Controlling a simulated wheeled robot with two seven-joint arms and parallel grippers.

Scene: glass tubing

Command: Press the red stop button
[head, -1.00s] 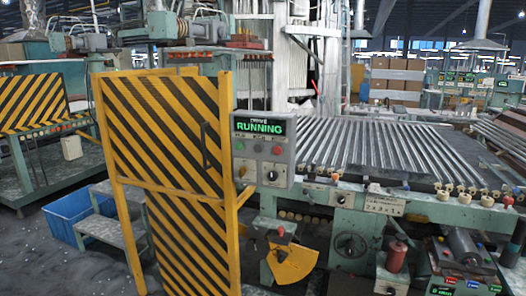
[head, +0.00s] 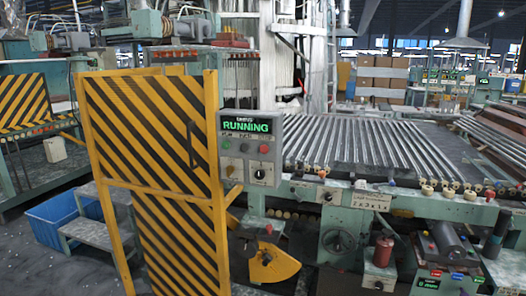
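A grey control panel (head: 236,168) is near the centre of the head view, at the right edge of a yellow-and-black striped gate. A green-lit screen (head: 247,126) at its top reads RUNNING. The small red button (head: 264,149) is on the panel's right side, below the screen. A black rotary knob (head: 260,173) is below the red button. Neither of my grippers shows in the head view, and nothing of mine touches the panel.
The striped gate (head: 150,110) stands left of the panel. A machine bed with glass tubes (head: 370,145) extends to the right. A blue bin (head: 50,222) and grey steps (head: 85,232) are at the lower left. A dark red cylinder (head: 383,251) stands at the lower right.

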